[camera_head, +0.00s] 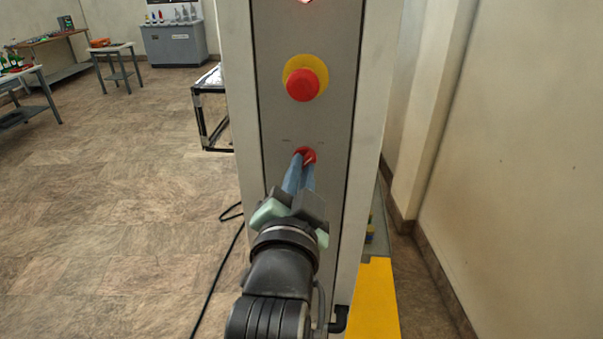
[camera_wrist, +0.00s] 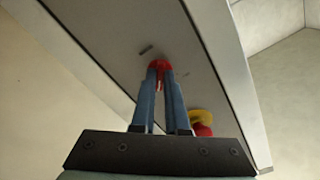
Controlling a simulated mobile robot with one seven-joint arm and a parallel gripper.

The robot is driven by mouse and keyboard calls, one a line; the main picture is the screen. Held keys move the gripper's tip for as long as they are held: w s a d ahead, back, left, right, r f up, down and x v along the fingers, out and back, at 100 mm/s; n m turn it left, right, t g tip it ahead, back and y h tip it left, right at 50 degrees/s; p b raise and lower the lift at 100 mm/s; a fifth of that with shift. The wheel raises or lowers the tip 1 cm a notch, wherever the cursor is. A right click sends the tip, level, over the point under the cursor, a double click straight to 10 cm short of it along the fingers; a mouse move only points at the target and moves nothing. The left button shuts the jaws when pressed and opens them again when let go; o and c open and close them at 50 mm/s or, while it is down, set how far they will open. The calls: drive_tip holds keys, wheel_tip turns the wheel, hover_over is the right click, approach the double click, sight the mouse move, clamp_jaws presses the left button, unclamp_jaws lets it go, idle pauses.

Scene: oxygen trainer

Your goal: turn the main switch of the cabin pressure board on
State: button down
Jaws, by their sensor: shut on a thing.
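The cabin pressure board (camera_head: 330,130) is a tall grey cabinet with a dark grey front panel. Its main switch is a small red knob (camera_head: 306,153) low on that panel. In the wrist view the red knob (camera_wrist: 159,66) shows between the tips of my blue fingers. My gripper (camera_head: 303,163) is shut on the red knob, and the fingers hide part of it. Small marks sit on the panel beside the knob, too small to read. The knob's exact angle is hard to tell.
A red emergency button on a yellow ring (camera_head: 303,85) sits above the knob; it also shows in the wrist view (camera_wrist: 202,128). A lit red lamp (camera_head: 305,1) is at the top edge. A black cable (camera_head: 215,275) lies on the floor at left. A wall (camera_head: 500,150) stands close at right.

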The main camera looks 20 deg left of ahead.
drive_tip(key=shift+m, duration=0.5)
drive_tip(key=c, duration=0.9)
unclamp_jaws()
drive_tip(key=shift+s, duration=0.1)
drive_tip(key=v, duration=0.2)
drive_tip(key=p+v, duration=0.1)
drive_tip(key=v, duration=0.2)
drive_tip(key=p+v, duration=0.1)
drive_tip(key=v, duration=0.2)
drive_tip(key=shift+d+r, duration=0.1)
drive_tip(key=shift+r, duration=0.2)
